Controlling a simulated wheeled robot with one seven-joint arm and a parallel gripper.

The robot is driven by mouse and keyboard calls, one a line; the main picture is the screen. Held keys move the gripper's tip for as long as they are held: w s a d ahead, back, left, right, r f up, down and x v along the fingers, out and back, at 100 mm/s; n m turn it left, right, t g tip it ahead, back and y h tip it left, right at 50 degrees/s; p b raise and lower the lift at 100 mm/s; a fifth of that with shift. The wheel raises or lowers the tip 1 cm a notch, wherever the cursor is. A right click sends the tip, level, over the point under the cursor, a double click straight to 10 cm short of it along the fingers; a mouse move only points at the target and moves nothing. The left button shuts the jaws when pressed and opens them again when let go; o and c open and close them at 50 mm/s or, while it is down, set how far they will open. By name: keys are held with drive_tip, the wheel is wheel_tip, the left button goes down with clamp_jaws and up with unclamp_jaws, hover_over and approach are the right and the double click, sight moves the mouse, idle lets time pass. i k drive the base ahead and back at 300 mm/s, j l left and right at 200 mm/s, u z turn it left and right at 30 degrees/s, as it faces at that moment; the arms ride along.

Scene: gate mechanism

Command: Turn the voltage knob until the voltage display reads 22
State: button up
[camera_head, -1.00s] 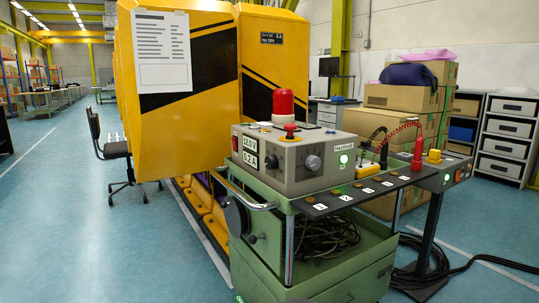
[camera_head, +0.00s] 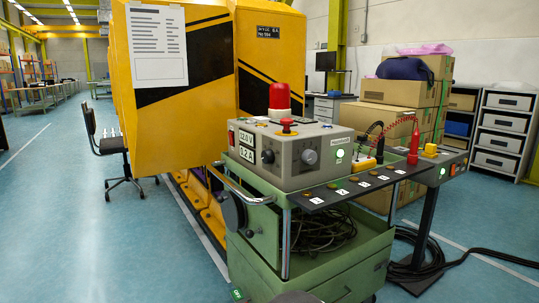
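A grey control box (camera_head: 300,140) sits on top of a green cart. Its left face has two small displays. The upper voltage display (camera_head: 246,137) seems to read 12.0 V, and the lower current display (camera_head: 246,153) seems to read 0.2 A, though the digits are small. A green button (camera_head: 340,153) is lit at right. My gripper is not in view.
The green cart (camera_head: 340,262) has a side handle and a dark shelf (camera_head: 350,188) with sockets on its right. A red lamp (camera_head: 279,97) stands on the box. A yellow machine (camera_head: 200,90) rises behind. Cables (camera_head: 480,258) lie at right; the left floor is open.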

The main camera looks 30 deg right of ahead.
sight(267, 156)
drive_tip(key=i+j+z, duration=0.2)
drive_tip(key=j+z, duration=0.25)
drive_tip(key=i+j+z, duration=0.15)
drive_tip(key=z, duration=0.25)
drive_tip(key=j, duration=0.1)
